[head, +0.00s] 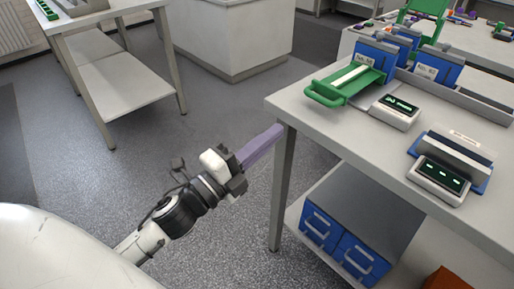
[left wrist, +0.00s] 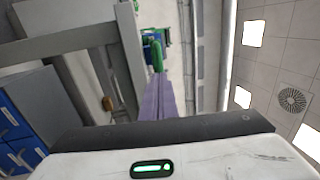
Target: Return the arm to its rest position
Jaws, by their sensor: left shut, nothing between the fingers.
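My left arm comes in from the lower left in the head view. Its gripper (head: 277,131) has purple fingers closed together with nothing between them. In the head view the fingertips show just left of the near left corner of the right workbench (head: 286,104); I cannot tell whether they touch it. The left wrist view also shows the shut purple fingers (left wrist: 158,95) in its middle. My right gripper is in neither view.
The right workbench holds a green-handled tray (head: 343,86), blue holders (head: 378,56) and small display units (head: 394,112). Blue drawers (head: 343,240) sit on its lower shelf. A white cabinet (head: 232,38) and a left table (head: 88,18) stand farther back. The floor between is clear.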

